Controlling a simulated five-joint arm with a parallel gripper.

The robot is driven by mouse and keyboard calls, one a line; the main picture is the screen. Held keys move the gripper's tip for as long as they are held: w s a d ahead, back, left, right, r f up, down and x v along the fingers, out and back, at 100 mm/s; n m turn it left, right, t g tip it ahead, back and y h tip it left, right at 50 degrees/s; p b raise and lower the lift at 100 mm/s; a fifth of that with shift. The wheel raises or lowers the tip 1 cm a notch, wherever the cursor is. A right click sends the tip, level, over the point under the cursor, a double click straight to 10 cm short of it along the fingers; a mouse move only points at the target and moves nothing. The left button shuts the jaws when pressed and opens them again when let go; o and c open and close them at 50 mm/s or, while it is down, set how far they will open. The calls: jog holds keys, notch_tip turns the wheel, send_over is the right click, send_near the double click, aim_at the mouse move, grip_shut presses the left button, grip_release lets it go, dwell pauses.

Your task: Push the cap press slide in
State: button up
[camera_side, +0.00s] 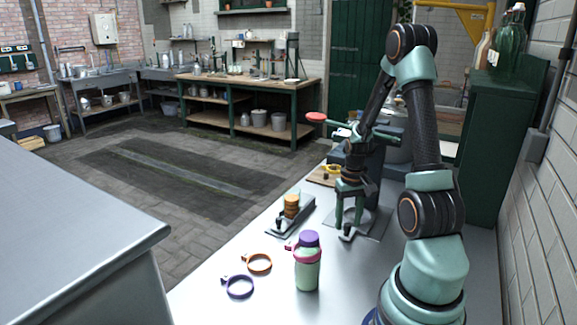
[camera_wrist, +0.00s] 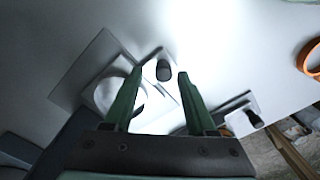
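The cap press (camera_side: 378,150) stands on the bench, partly hidden behind my arm; a red-knobbed lever sticks out to its left. Its slide appears to be the pale plate with a round seat (camera_wrist: 108,92) in the wrist view and a short dark upright knob (camera_wrist: 164,71) at its front end. The knob also shows in the side view (camera_side: 347,234). My gripper (camera_side: 348,208) points down over the slide. In the wrist view my gripper (camera_wrist: 161,75) is open, with the knob appearing between its fingertips. I cannot tell whether they touch it.
A green bottle (camera_side: 307,275) with a purple cap and pink ring stands in front. An orange ring (camera_side: 260,262) and a purple ring (camera_side: 239,287) lie left of it. A small dark fixture (camera_side: 283,224) holds a brown stack. A yellow ring (camera_side: 331,169) lies farther back.

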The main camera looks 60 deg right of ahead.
notch_tip(320, 180, up, 12)
dwell(0.6)
jog(key=w+a+r+n+t, duration=0.2)
jog(key=a+r+n, duration=0.1)
jog(key=a, duration=0.6)
jog(key=w+a+r+n+t, duration=0.1)
jog(key=w+a+r+n, duration=0.1)
jog(key=a, duration=0.7)
jog(key=w+a+r+n+t, duration=0.2)
jog(key=a+r+n, duration=0.2)
jog(key=a, duration=0.5)
jog(key=shift+w+a+r+t, duration=0.2)
jog(key=shift+w+a+t, duration=0.05)
jog(key=shift+a+t, duration=0.05)
